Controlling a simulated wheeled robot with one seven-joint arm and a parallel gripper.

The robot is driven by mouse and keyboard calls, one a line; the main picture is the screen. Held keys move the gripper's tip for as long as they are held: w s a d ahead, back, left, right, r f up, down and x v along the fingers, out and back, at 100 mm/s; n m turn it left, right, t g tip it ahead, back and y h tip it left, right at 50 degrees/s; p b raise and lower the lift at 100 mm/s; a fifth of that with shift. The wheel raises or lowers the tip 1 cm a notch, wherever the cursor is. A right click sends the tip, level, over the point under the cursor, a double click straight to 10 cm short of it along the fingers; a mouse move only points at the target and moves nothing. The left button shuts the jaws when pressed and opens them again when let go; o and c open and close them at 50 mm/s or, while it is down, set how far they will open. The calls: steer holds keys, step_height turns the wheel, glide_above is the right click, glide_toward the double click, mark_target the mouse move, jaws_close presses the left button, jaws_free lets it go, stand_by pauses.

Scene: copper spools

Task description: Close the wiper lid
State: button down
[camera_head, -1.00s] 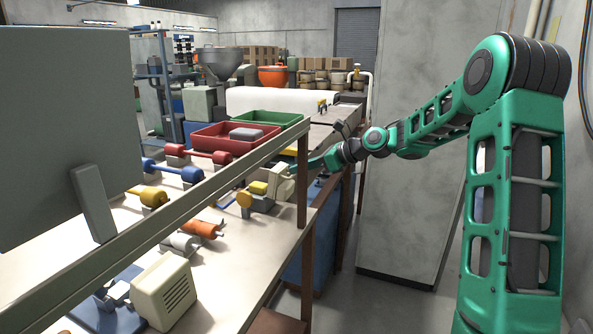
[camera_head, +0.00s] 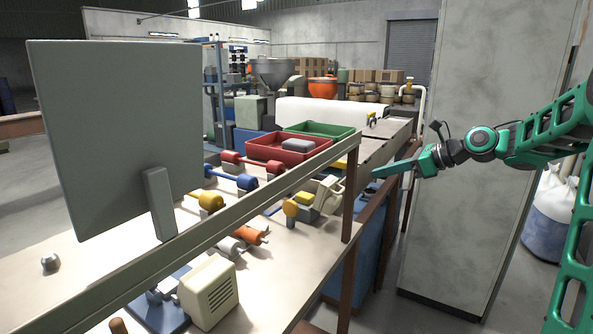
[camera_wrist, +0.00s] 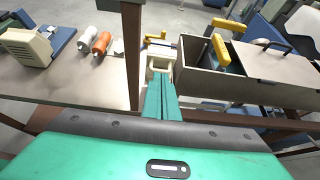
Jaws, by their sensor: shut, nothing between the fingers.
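The wiper is a small cream unit with a yellow pad (camera_head: 306,199) at the right edge of the bench. Its cream lid (camera_head: 328,194) stands raised and tilted beside the pad. In the wrist view the cream part (camera_wrist: 160,58) lies just beyond my fingertips. My gripper (camera_head: 378,173) is shut and empty, with green fingers pointing left toward the lid. In the head view it is apart from the lid, to its right, past the dark post. The shut fingers also show in the wrist view (camera_wrist: 160,85); contact cannot be told there.
A brown upright post (camera_head: 350,205) and a long grey rail (camera_head: 240,200) stand close to the wiper. Red (camera_head: 285,147) and green (camera_head: 322,130) trays lie behind it. Orange (camera_head: 251,236) and other rollers lie in front. A grey wall panel (camera_head: 465,170) stands at right.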

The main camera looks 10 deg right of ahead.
steer(key=s+d+f+n+g+h, duration=0.1)
steer(key=s+n, duration=0.4)
steer(key=s, duration=0.5)
steer(key=s+d+f+n+g+h, duration=0.2)
steer(key=s+f+n+h, duration=0.3)
steer(key=s, duration=0.4)
steer(key=s+d+f+n+g+h, duration=0.2)
steer(key=s+f+n+g+h, duration=0.1)
steer(key=s, duration=0.7)
steer(key=shift+s+f+n, duration=0.35)
steer(key=shift+f+n, duration=0.5)
steer(key=shift+n, duration=0.05)
steer(key=c, duration=2.4)
jaws_free()
steer(key=s+f+n, duration=0.1)
steer(key=s, duration=0.3)
steer(key=s+n+g, duration=0.1)
steer(key=s+n, duration=0.1)
steer(key=s, duration=0.3)
steer(key=s+f+n+g, duration=0.1)
steer(key=s, duration=0.3)
steer(key=shift+s+d+f+n, duration=0.3)
steer(key=shift+d, duration=0.1)
steer(key=shift+c, duration=0.2)
steer(key=o, duration=0.5)
steer(key=shift+s, duration=0.4)
